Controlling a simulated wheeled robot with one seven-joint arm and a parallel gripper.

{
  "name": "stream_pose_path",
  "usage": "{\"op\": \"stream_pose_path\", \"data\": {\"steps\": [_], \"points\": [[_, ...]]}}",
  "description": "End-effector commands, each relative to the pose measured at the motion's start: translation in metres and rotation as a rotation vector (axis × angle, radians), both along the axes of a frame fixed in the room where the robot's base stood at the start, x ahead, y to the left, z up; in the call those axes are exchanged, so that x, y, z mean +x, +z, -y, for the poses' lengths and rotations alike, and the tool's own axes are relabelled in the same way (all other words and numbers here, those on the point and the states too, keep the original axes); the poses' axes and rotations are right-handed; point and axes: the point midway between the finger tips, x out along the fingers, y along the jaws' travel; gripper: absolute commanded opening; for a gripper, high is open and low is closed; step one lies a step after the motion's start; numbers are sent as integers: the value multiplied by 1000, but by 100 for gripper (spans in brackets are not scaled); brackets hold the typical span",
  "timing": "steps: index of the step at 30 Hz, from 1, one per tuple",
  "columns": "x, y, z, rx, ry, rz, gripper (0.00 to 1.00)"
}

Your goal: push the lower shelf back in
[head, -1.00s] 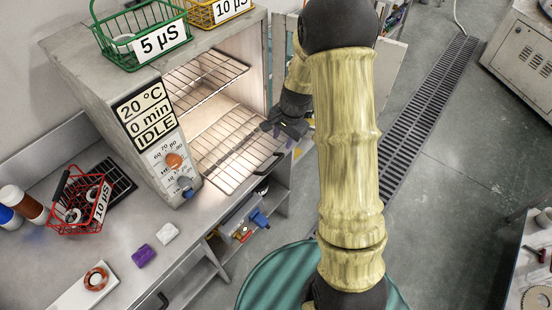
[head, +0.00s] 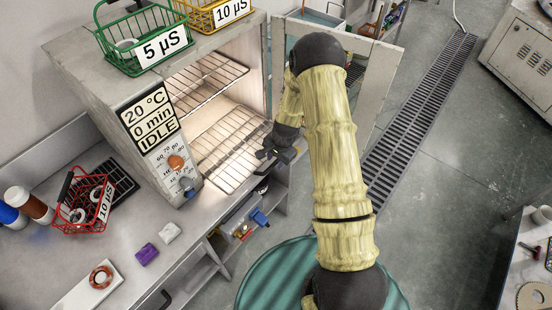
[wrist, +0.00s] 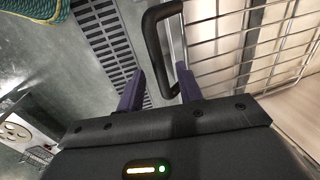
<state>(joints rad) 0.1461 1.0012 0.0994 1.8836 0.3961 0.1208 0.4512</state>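The lower shelf (head: 222,163) is a wire rack in the lit oven chamber, sticking out a little past the front opening. It also shows at the right of the wrist view (wrist: 250,50). Its black loop handle (wrist: 152,42) is at the shelf's front edge. My gripper (head: 274,148) is at the handle in the head view and hides part of it. In the wrist view my gripper (wrist: 160,88) has its two purple fingers apart, with the near part of the handle between or just beyond them. I cannot tell whether they touch it.
An upper wire shelf (head: 208,80) sits inside the oven (head: 95,75). The oven door (head: 345,75) stands open at the right, beside my arm. Green (head: 135,45) and yellow (head: 215,15) baskets stand on top. A red basket (head: 82,205) is on the bench. A floor grate (head: 425,100) runs at the right.

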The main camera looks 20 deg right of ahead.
Motion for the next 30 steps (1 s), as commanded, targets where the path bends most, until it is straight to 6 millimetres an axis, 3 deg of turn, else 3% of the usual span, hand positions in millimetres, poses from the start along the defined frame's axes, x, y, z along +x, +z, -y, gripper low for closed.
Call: {"op": "stream_pose_path", "data": {"steps": [10,16,30], "points": [[0,-4,1,0,-2,0,36],[0,-4,1,0,-3,0,0],[9,-4,1,0,-13,3,0]]}}
